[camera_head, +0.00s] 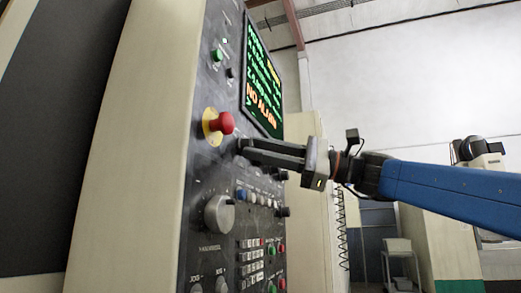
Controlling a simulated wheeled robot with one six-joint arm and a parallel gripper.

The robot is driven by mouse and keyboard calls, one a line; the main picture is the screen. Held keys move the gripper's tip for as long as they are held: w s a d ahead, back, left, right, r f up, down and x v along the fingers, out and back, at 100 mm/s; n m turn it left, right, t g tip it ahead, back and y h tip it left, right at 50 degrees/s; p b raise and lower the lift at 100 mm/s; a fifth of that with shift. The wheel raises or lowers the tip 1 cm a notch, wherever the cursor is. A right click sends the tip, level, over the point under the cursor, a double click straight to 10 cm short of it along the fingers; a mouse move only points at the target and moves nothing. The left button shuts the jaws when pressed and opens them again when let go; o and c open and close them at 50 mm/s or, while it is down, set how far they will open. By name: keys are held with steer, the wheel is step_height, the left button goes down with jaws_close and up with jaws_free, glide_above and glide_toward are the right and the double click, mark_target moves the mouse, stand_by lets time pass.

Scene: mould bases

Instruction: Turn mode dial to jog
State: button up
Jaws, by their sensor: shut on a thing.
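My gripper (246,149) reaches in from the right, its two long dark fingers level and pointing at the upright control panel (205,165). The fingertips meet the panel just right of the red emergency button and below the screen. They are shut on a small dark knob there, which looks to be the mode dial. The fingers hide most of it, so its pointer and position labels cannot be read.
The red emergency button (222,123) on its yellow base is close left of my fingertips. A screen (263,85) reading "NO ALARM" is above. A large grey handwheel (219,214), small buttons (252,258) and several dark knobs are below. Free space lies right of the panel.

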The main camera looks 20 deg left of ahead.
steer(key=shift+n, duration=0.3)
steer(key=shift+w+r+n+g+h, duration=0.15)
steer(key=shift+n+h, duration=0.3)
steer(key=shift+n, duration=0.8)
steer(key=shift+s+r+n+g+h, duration=0.15)
steer(key=shift+n+h, duration=0.35)
steer(key=shift+n, duration=0.8)
steer(key=shift+w+r+n+g+h, duration=0.15)
steer(key=shift+n+h, duration=0.3)
steer(key=shift+n, duration=0.8)
steer(key=shift+f, duration=0.1)
steer(key=o, duration=1.1)
steer(key=shift+c, duration=0.2)
steer(key=shift+d, duration=0.1)
steer(key=v, duration=1.7)
steer(key=shift+w, duration=0.15)
